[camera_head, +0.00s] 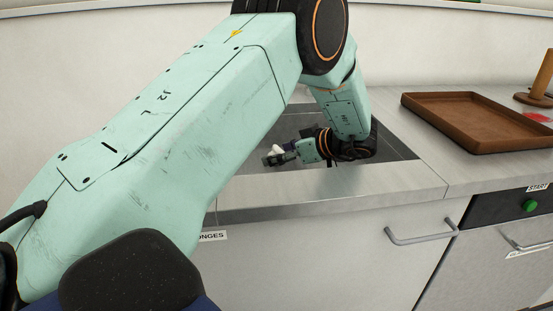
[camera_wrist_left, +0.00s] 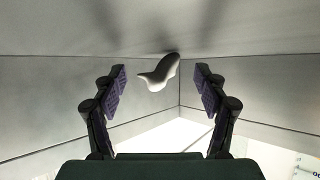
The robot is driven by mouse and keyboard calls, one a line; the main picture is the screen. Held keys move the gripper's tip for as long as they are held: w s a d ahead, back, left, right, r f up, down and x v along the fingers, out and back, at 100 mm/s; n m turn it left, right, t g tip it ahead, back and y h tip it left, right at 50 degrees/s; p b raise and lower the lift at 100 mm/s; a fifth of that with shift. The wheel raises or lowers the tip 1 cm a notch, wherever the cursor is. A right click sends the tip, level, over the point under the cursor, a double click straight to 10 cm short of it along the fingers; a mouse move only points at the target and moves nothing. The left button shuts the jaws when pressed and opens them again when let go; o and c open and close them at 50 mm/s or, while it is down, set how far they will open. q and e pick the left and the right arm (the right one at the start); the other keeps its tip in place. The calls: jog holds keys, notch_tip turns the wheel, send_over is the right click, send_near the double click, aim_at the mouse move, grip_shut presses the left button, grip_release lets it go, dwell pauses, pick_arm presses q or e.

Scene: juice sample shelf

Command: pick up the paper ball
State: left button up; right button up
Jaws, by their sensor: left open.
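In the head view my left gripper (camera_head: 279,158) reaches low into the sink-like recess (camera_head: 393,148) in the counter. A bit of white (camera_head: 276,149) shows beside its fingers, mostly hidden. My right gripper is not in view.
A brown tray (camera_head: 411,99) lies on the counter at the right, with a wooden stand (camera_head: 543,80) behind it. The recess walls (camera_wrist_left: 45,95) rise close around my left gripper. Cabinet fronts with handles (camera_head: 422,238) are below the counter.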

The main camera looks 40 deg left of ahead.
pick_arm(q)
jog(key=shift+d+r, duration=0.15)
jog(key=shift+d, duration=0.05)
jog(key=shift+c, duration=1)
jog(key=shift+a, duration=0.15)
jog(key=c, duration=0.9)
